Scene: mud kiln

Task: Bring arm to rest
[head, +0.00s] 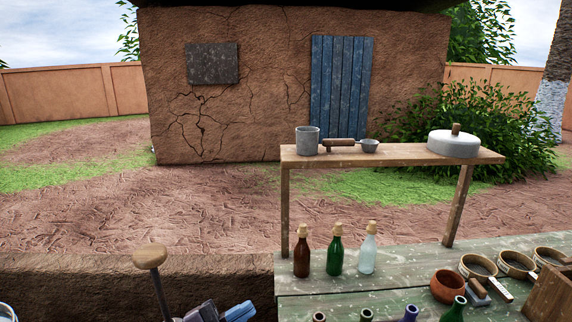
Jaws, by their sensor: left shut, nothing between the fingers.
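My left gripper (238,311) shows at the bottom edge, left of centre, as grey and blue parts cut off by the frame. It is shut and empty, in front of the mud ledge and left of the green table (400,262). My right gripper is not in view.
A rod with a round wooden knob (150,257) stands close left of my left gripper. The table bears a brown bottle (302,256), a green bottle (336,256), a clear bottle (368,255), a clay bowl (447,286) and a raised shelf (400,155). The mud ledge (90,275) looks clear.

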